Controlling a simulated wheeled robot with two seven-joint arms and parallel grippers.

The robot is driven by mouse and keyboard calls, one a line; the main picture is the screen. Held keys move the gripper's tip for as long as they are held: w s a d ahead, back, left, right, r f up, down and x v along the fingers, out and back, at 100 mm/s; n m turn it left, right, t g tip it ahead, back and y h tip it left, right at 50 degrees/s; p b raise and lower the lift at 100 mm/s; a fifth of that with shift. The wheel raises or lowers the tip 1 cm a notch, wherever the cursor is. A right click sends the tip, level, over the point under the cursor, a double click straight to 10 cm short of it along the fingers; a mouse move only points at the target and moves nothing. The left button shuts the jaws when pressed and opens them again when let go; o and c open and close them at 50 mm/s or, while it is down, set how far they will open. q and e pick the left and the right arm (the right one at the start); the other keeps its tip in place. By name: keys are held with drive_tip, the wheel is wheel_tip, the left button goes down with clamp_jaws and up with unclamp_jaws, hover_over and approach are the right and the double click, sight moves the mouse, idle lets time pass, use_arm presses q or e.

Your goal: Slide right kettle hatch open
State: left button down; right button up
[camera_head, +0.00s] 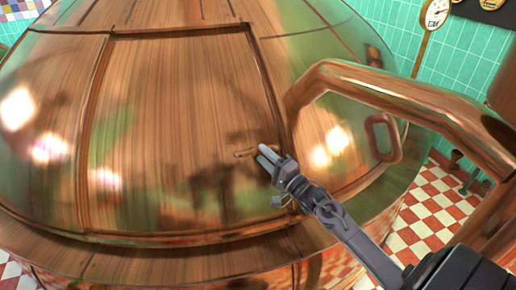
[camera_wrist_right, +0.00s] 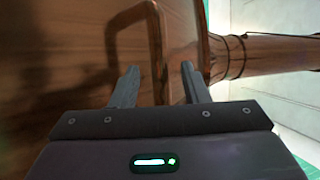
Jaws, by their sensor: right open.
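The large copper kettle (camera_head: 330,130) fills most of the head view. Its hatch (camera_head: 180,110) is a broad framed copper panel on the domed side and appears shut. A small handle (camera_head: 244,154) sits near the hatch's lower right. My right gripper (camera_head: 266,156) is at this handle, its fingers pointing at the panel. In the right wrist view, the handle (camera_wrist_right: 157,60) is a looped bar, and one side of it runs down between the spread fingers of the gripper (camera_wrist_right: 160,82). I cannot tell whether the fingers touch it. My left gripper is not in view.
A thick copper pipe (camera_head: 400,95) curves out on the right, close to my right arm, with a smaller loop handle (camera_head: 383,137) beside it. A gauge (camera_head: 436,14) stands near the green tiled wall. The red-and-white checked floor (camera_head: 425,215) shows at the lower right.

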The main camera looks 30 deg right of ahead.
drive_tip(key=shift+x, duration=1.7)
clamp_jaws()
